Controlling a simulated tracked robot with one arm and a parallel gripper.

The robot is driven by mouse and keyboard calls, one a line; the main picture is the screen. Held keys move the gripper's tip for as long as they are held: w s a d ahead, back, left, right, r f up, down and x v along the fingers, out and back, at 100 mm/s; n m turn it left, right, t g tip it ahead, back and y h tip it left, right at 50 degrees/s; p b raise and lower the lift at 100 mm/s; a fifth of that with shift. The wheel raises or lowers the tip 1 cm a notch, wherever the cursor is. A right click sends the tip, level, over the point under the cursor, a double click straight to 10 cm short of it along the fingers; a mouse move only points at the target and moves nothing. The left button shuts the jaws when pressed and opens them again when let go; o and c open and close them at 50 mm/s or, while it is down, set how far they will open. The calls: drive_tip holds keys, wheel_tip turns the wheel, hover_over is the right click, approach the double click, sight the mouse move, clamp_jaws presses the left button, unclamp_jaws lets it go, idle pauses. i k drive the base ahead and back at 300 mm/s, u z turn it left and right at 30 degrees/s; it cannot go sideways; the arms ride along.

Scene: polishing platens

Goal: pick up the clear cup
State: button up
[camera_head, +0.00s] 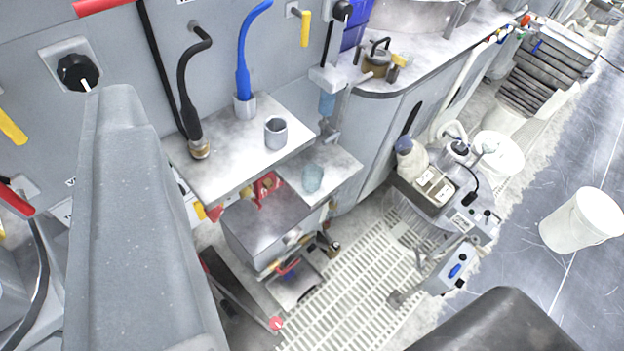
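My gripper (312,195) shows as two widely separated parts: a large light-grey finger on the left and a dark, rounded finger at the bottom right. The gripper looks open, with nothing between the fingers.
A metal box (265,220) sits below. White grating (350,290) covers the floor. A bottle and control unit (435,190) stand right, and a white bucket (580,222) farther right.

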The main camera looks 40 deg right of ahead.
sight(313, 174)
drive_tip(key=u, duration=1.45)
drive_tip(key=k, duration=1.4)
drive_tip(key=z, duration=1.6)
drive_tip(key=i, duration=1)
drive_tip(key=u, duration=0.1)
